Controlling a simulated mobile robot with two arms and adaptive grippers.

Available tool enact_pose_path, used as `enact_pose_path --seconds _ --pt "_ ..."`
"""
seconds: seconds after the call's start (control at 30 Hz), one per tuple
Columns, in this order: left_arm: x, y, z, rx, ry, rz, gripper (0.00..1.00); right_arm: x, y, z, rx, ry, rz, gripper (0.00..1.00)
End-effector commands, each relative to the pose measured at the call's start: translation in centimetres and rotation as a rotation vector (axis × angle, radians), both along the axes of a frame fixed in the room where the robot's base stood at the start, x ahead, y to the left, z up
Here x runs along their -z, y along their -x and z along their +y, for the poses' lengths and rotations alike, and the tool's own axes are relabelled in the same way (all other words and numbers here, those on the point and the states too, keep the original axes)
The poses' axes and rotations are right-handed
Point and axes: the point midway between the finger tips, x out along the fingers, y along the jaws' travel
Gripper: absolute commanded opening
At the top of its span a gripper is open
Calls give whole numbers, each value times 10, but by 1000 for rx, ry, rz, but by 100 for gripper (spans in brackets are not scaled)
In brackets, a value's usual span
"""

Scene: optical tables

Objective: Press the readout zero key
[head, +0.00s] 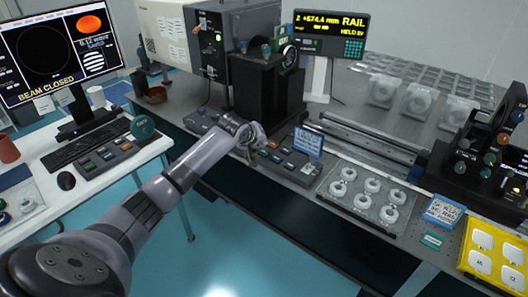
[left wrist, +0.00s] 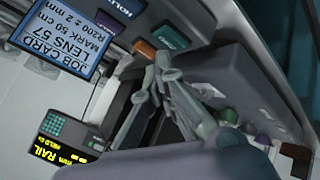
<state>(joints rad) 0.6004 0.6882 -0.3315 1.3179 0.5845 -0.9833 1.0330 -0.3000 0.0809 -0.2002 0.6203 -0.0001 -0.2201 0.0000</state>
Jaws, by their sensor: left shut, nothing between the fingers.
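The readout (head: 330,32) is a black display with yellow text reading "RAIL" and "HELD" at the back. It shows upside down in the left wrist view (left wrist: 55,152), beside a small green keypad (left wrist: 65,128). A grey key panel (head: 288,165) with several coloured keys lies on the bench front. In the left wrist view an orange key (left wrist: 143,48) and a teal key (left wrist: 170,36) show near the fingertips. Which key is the zero key I cannot read. My left gripper (head: 249,152) is shut and empty, at the panel's left end. Contact cannot be told. My right gripper is not in view.
A blue job card (head: 308,142) stands behind the panel. A black mount (head: 270,90) rises behind my gripper. A rail (head: 365,140) runs to the right, with a clear lens tray (head: 342,211) in front. A separate desk (head: 100,175) with a monitor stands left.

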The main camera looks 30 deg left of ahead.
Motion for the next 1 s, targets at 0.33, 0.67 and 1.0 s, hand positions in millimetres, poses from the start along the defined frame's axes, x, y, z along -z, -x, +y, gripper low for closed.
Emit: enact_pose_path --seconds 0.33,0.67,1.0 --pt "4 0 0 0 0 0 0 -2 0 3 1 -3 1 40" --pt "6 0 0 -1 0 1 0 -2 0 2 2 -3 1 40" --pt "10 0 0 -1 0 1 0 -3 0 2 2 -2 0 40"
